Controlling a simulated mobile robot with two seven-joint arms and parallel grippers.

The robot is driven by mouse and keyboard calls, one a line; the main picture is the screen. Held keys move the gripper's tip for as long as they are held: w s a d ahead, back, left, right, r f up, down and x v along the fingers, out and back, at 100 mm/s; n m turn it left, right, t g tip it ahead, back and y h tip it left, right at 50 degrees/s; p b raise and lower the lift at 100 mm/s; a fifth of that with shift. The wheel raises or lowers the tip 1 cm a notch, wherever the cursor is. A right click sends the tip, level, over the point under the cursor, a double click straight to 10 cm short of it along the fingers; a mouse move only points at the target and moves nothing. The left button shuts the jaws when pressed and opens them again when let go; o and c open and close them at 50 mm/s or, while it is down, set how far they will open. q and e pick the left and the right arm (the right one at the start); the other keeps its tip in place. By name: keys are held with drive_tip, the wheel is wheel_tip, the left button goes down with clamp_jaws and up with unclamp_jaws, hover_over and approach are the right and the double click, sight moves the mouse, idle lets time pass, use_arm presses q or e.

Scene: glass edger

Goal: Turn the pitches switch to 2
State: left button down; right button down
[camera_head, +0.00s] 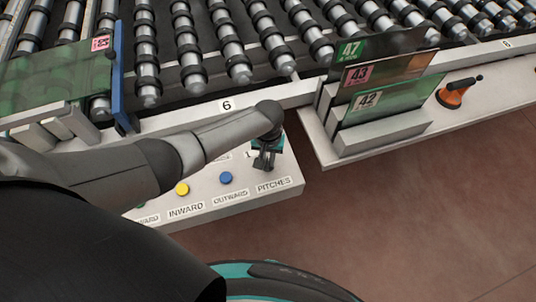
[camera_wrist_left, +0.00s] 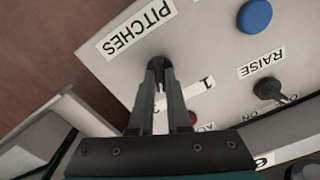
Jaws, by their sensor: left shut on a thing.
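The control panel (camera_head: 285,182) carries the label PITCHES (camera_head: 272,184) near its right end. The label also shows upside down in the wrist view (camera_wrist_left: 138,28). My left gripper (camera_head: 265,162) points down at the panel just above this label. In the wrist view its two fingers (camera_wrist_left: 160,72) are closed on the dark pitches switch (camera_wrist_left: 158,62), which they largely hide. A label with the number 1 (camera_wrist_left: 206,83) lies beside the fingers. The switch's pointing direction and a 2 mark cannot be made out. My right gripper is not in view.
A blue button (camera_head: 225,178) and a yellow button (camera_head: 182,189) sit left of the switch. A RAISE switch (camera_wrist_left: 268,88) and a partly hidden red button (camera_wrist_left: 192,118) are nearby. Glass panes (camera_head: 385,75) stand in a rack at right. Rollers (camera_head: 190,60) lie behind.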

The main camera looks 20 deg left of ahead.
use_arm(q)
drive_tip(key=n+p, duration=0.1)
drive_tip(key=n, duration=0.1)
drive_tip(key=shift+n, duration=0.3)
drive_tip(key=shift+n+p, duration=0.75)
drive_tip(key=shift+n, duration=0.45)
drive_tip(key=c, duration=0.9)
unclamp_jaws()
